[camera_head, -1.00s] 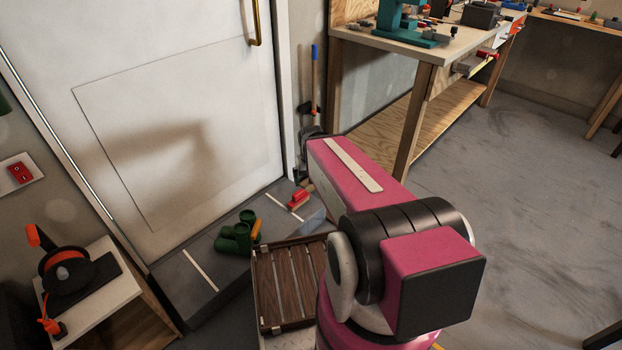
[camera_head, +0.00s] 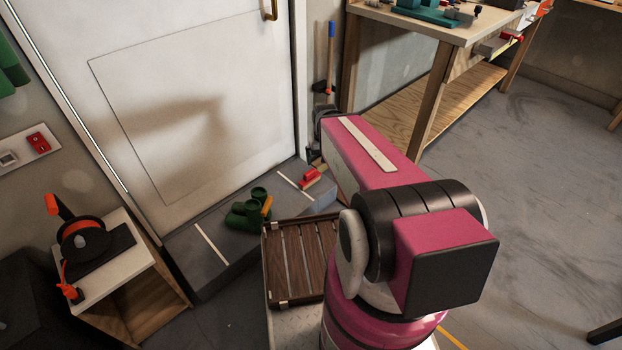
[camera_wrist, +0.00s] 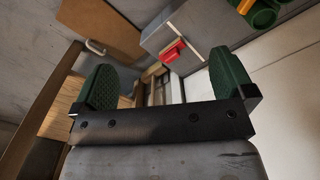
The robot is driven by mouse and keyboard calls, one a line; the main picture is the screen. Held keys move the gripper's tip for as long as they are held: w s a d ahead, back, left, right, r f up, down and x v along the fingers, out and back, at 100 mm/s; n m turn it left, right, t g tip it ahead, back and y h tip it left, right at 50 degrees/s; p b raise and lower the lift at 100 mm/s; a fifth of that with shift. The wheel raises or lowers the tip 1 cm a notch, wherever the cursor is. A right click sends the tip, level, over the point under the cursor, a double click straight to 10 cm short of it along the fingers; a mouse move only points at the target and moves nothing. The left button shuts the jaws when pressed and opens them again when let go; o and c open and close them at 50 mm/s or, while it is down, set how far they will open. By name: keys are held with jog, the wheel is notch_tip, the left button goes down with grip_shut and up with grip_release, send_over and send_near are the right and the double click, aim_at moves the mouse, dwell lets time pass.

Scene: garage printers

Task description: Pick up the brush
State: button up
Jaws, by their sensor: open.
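A small red object (camera_head: 311,177) lies on the grey step (camera_head: 210,285) in front of the white door. It may be the brush, but it is too small to be sure. It also shows in the wrist view (camera_wrist: 172,51), above and between the fingers. A yellow-orange piece (camera_head: 266,206) stands against the green boots (camera_head: 247,211) on the same step; I cannot tell what it is. My gripper (camera_wrist: 163,76) is open, with green ribbed pads wide apart and nothing between them. In the head view my arm hides the gripper.
A slatted wooden crate (camera_head: 300,262) stands in front of the step. A low cabinet (camera_head: 110,262) with an orange-black device is at left. A wooden workbench (camera_head: 432,100) is at right, and a blue-handled tool (camera_head: 331,60) leans by the door. Grey floor is open at right.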

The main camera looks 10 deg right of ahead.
jog(key=shift+w, duration=0.1)
jog(key=c, duration=0.4)
jog(key=w+f+m, duration=0.1)
jog(key=w+f, duration=0.2)
jog(key=w, duration=0.2)
jog(key=w+f+m, duration=0.2)
jog(key=w+f, duration=0.2)
jog(key=w, duration=0.1)
jog(key=w+f+m, duration=0.1)
jog(key=w+f, duration=0.2)
jog(key=w, duration=0.2)
jog(key=shift+f+m, duration=0.25)
jog(key=shift+m, duration=0.15)
jog(key=c, duration=0.4)
jog(key=shift+o, duration=0.2)
jog(key=m, duration=0.6)
send_over(310, 171)
notch_tip(310, 171, down, 14)
jog(key=shift+w+a+f, duration=0.15)
jog(key=shift+w+f, duration=0.15)
jog(key=shift+f, duration=0.1)
notch_tip(310, 171, down, 5)
jog(key=shift+s, duration=0.1)
jog(key=shift+s+f, duration=0.15)
jog(key=shift+f, duration=1.25)
jog(key=shift+s+f, duration=0.15)
jog(key=shift+f, duration=1.2)
